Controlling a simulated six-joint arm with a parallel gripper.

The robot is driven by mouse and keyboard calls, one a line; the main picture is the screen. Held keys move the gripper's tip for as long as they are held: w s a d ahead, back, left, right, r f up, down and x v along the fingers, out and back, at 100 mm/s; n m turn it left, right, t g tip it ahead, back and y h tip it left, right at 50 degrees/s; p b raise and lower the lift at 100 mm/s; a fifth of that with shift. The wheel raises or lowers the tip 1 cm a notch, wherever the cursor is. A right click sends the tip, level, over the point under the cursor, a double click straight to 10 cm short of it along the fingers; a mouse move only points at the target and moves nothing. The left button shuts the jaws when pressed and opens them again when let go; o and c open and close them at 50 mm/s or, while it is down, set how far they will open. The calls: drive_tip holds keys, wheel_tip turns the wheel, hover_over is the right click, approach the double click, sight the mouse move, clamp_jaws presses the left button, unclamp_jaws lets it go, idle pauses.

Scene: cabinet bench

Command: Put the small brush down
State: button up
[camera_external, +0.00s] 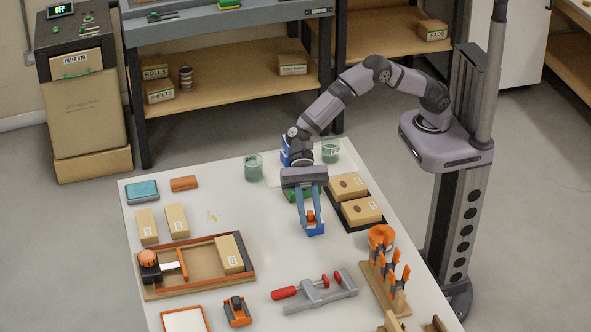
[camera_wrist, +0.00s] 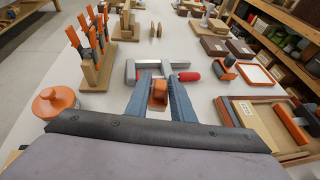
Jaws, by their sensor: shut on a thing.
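My gripper (camera_external: 311,222) reaches out over the white table, its blue fingers shut on the small brush (camera_external: 310,215). Only a small orange-brown part of the brush shows between the fingers. In the wrist view the brush (camera_wrist: 158,91) is a brown-orange block held between the two blue fingers (camera_wrist: 159,98). Its bristles are hidden. I cannot tell whether the brush touches the table (camera_external: 262,265) or hangs a little above it.
A grey clamp with red handles (camera_external: 315,291) lies in front of my gripper. An orange-handled tool rack (camera_external: 385,280) and orange round container (camera_external: 381,238) stand to the right, boxes (camera_external: 361,210) behind them. A wooden tray (camera_external: 205,283) lies left.

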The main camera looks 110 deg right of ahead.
sight(265, 239)
drive_tip(key=w+d+m+t+b, duration=0.3)
drive_tip(key=w+d+b, duration=0.1)
drive_tip(key=w+d, duration=0.6)
drive_tip(key=shift+h, duration=0.4)
drive_tip(key=shift+w+a+f, duration=0.1)
drive_tip(key=shift+a+f, duration=0.15)
drive_tip(key=shift+f, duration=1.3)
drive_tip(key=shift+w+a+f, duration=0.1)
drive_tip(key=shift+a+f, duration=0.1)
drive_tip(key=shift+f, duration=1.4)
drive_tip(key=shift+w+a+f, duration=0.1)
drive_tip(key=shift+a+f, duration=0.15)
drive_tip(key=shift+f, duration=1.3)
drive_tip(key=shift+f, duration=0.1)
drive_tip(key=shift+f, duration=0.15)
drive_tip(key=o, duration=1)
drive_tip(key=shift+r, duration=0.3)
drive_tip(key=b+v, duration=0.1)
drive_tip(key=v, duration=1.1)
drive_tip(key=shift+s+f, duration=0.1)
drive_tip(key=shift+s, duration=0.05)
